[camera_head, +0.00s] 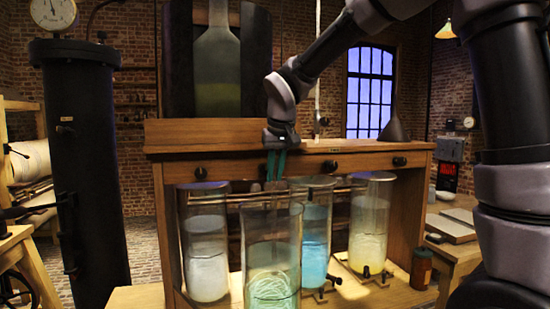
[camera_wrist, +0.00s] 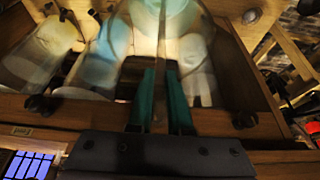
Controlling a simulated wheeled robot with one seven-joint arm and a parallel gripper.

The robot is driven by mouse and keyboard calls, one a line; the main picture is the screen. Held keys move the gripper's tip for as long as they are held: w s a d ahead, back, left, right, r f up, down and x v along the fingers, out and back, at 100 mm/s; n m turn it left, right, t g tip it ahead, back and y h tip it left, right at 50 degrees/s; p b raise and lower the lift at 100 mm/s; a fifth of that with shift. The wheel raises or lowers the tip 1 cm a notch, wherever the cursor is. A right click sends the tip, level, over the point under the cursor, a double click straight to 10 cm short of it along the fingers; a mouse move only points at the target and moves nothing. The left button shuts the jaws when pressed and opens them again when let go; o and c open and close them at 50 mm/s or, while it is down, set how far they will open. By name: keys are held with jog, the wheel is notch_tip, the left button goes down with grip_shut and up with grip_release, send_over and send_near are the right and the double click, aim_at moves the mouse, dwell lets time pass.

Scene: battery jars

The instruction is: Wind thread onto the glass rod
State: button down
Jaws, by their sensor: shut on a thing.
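My gripper (camera_head: 275,170) hangs from the arm, pointing down just above and behind the rim of the front glass jar (camera_head: 258,235). Its two teal fingers also show in the wrist view (camera_wrist: 160,95). They are closed on a thin, clear upright rod, the glass rod (camera_wrist: 161,55), which runs down towards a jar. In the head view I cannot make out the rod clearly. Pale green coiled thread (camera_head: 272,289) lies in the liquid at the bottom of the front jar. I cannot tell whether any thread is on the rod.
Other glass jars hold whitish (camera_head: 207,272), blue (camera_head: 315,255) and yellowish (camera_head: 366,250) contents. Thin metal bars run by the jar tops. A wooden shelf beam (camera_head: 220,172) with black knobs crosses above them. A black cylinder with a gauge (camera_head: 88,170) stands left.

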aim_at(275, 199)
jog(key=shift+f, duration=3.6)
